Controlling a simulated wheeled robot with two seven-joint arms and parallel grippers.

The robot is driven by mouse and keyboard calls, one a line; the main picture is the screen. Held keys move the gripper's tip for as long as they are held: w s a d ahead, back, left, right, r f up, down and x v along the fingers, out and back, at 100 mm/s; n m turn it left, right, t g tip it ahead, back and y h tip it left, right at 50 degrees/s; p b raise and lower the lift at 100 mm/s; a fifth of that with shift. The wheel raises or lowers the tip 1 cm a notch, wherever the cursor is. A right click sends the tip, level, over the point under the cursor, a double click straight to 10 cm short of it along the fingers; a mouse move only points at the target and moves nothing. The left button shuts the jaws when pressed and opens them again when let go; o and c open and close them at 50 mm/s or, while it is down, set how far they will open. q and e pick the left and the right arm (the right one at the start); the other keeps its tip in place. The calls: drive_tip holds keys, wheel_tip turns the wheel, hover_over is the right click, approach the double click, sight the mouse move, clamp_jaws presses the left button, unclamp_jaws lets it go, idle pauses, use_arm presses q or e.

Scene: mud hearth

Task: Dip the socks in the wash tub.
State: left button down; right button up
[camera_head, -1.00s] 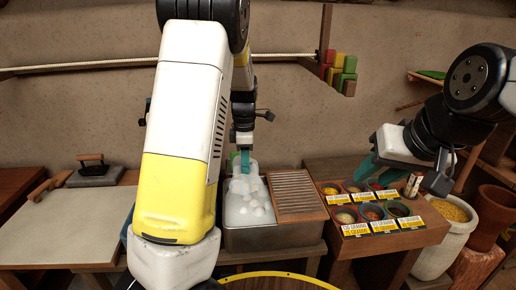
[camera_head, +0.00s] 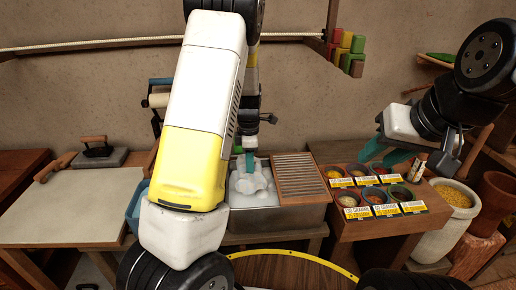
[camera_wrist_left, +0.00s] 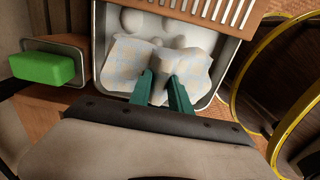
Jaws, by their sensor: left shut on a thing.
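The wash tub (camera_head: 290,217) is a grey metal basin with foamy white water, standing on a wooden bench. My left gripper (camera_head: 249,163) reaches down into the left part of the tub, partly hidden by my arm. In the left wrist view its green fingers (camera_wrist_left: 160,88) are shut on the socks (camera_wrist_left: 127,62), which are pale with a faint pattern and spread on both sides of the fingers. The socks lie within the tub's rim (camera_wrist_left: 97,50), close to the foam. How deep they are is hard to tell. My right gripper (camera_head: 384,152) has green fingers and hangs above the spice tray.
A slatted washboard (camera_head: 299,178) covers the tub's right part. The spice tray (camera_head: 345,230) with several bowls stands to the right. A green soap block (camera_wrist_left: 42,68) sits beside the tub. A pale board (camera_head: 65,210) lies to the left.

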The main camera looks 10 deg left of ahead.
use_arm(q)
drive_tip(key=shift+f, duration=6.85)
